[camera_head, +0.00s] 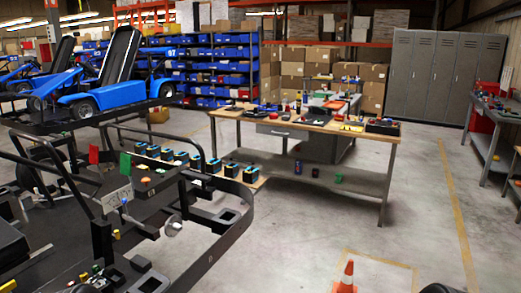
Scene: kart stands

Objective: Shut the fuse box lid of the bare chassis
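The bare chassis (205,262), a dark tube frame without body panels, fills the lower left. A small light-grey box or panel (116,194) stands up on it, with a red plate (93,154) and a green plate (125,164) near its top. I cannot tell whether this is the fuse box, or make out a lid and how far it is open. Several small coloured parts sit on the chassis around it. Neither of my grippers shows clearly in this view.
A workbench (300,131) with tools stands at centre. Several black-and-blue battery-like blocks (181,158) line up behind the chassis. A blue kart (110,75) is on a stand at upper left. An orange cone (345,280) stands at the bottom.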

